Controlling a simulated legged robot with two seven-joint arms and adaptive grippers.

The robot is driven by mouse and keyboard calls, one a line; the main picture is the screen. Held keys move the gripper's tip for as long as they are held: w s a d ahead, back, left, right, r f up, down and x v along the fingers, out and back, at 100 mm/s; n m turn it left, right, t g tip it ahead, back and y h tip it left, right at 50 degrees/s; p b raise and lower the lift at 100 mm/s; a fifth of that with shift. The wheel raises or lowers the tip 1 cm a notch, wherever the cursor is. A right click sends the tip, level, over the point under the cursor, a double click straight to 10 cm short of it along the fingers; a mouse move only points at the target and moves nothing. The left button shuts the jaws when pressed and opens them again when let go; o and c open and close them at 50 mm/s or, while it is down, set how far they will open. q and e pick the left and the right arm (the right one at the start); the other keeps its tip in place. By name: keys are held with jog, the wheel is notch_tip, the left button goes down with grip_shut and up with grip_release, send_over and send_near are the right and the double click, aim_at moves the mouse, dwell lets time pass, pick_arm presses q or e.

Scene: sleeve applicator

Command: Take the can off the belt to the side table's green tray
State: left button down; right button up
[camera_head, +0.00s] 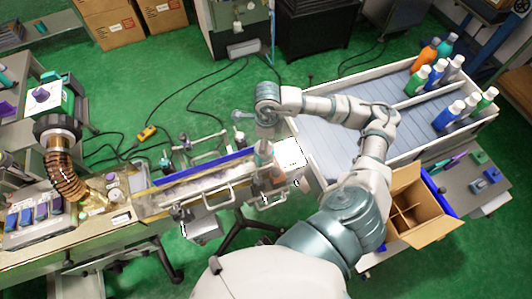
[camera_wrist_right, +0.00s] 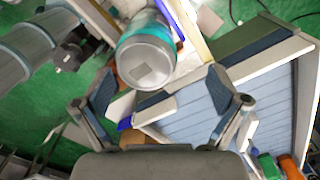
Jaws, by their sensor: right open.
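The can (camera_head: 263,153) stands near the right end of the belt (camera_head: 195,185), grey and teal. In the right wrist view the can (camera_wrist_right: 147,58) shows its round end and teal side just beyond my fingertips. My right gripper (camera_head: 246,114) is on the far side of the belt end, partly hidden by its own wrist. In the right wrist view my right gripper (camera_wrist_right: 160,88) has its two fingers wide apart with nothing between them. A small green tray (camera_head: 478,157) is on the side table (camera_head: 455,180) at the right. My left gripper is not in view.
A wide grey bin (camera_head: 340,150) with several coloured bottles stands right of the belt. An open cardboard box (camera_head: 415,210) is in front of it. Blue trays (camera_head: 478,187) share the side table. Cables and a yellow device (camera_head: 147,133) lie on the green floor.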

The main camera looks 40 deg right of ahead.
jog(key=f, duration=0.2)
jog(key=a+f, duration=0.1)
jog(key=shift+s+a+f, duration=0.1)
jog(key=shift+f, duration=0.25)
jog(key=shift+a+f, duration=0.1)
jog(key=shift+a, duration=0.6)
jog(key=shift+c, duration=1.4)
jog(key=shift+d, duration=0.4)
jog(key=c, duration=0.8)
jog(key=shift+d, duration=0.2)
jog(key=c, duration=0.4)
jog(key=shift+c, duration=0.5)
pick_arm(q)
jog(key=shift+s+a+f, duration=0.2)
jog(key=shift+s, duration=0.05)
pick_arm(e)
jog(key=shift+a, duration=0.2)
